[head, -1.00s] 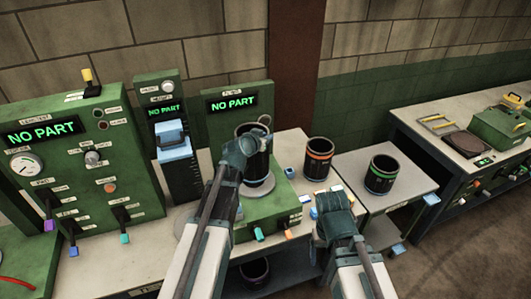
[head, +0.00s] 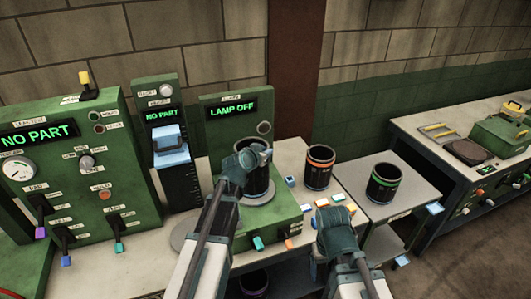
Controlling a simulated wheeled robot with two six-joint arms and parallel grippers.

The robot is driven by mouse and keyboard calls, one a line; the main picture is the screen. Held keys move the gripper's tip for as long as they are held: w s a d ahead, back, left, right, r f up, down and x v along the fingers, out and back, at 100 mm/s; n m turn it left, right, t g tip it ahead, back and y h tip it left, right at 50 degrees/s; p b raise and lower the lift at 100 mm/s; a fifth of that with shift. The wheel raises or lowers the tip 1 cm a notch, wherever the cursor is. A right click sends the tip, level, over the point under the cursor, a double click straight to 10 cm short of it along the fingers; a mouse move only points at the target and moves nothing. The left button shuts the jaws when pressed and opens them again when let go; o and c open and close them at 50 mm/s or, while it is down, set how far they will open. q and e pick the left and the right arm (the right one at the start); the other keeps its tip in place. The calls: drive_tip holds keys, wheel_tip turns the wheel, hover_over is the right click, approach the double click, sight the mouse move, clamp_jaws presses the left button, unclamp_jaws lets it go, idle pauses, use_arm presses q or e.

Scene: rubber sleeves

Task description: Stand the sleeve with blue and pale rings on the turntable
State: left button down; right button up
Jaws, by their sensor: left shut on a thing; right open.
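A black sleeve (head: 259,184) is upright over the turntable (head: 248,200) on the green station, and its lower end appears to rest on the disc. My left gripper (head: 259,154) is shut on its upper rim. The gripper covers part of the sleeve, and I cannot make out its ring colours. My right gripper (head: 333,213) is open and empty at the front right of the station, near its coloured buttons. The station's display (head: 233,110) reads LAMP OFF.
A sleeve with an orange ring (head: 319,168) stands right of the station. One with a green ring (head: 383,184) stands on the side table (head: 412,196). A purple-ringed sleeve (head: 254,282) sits below the bench. The green tester (head: 75,165) and a gauge (head: 170,165) stand left.

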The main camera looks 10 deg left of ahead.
use_arm(q)
drive_tip(key=c, duration=0.8)
unclamp_jaws()
drive_tip(key=shift+r, duration=0.1)
drive_tip(key=shift+s+r+p, duration=0.2)
drive_tip(key=shift+s+p, duration=0.15)
drive_tip(key=p+v, duration=0.4)
drive_tip(key=v, duration=0.7)
drive_tip(key=shift+p, duration=0.3)
drive_tip(key=shift+s, duration=0.15)
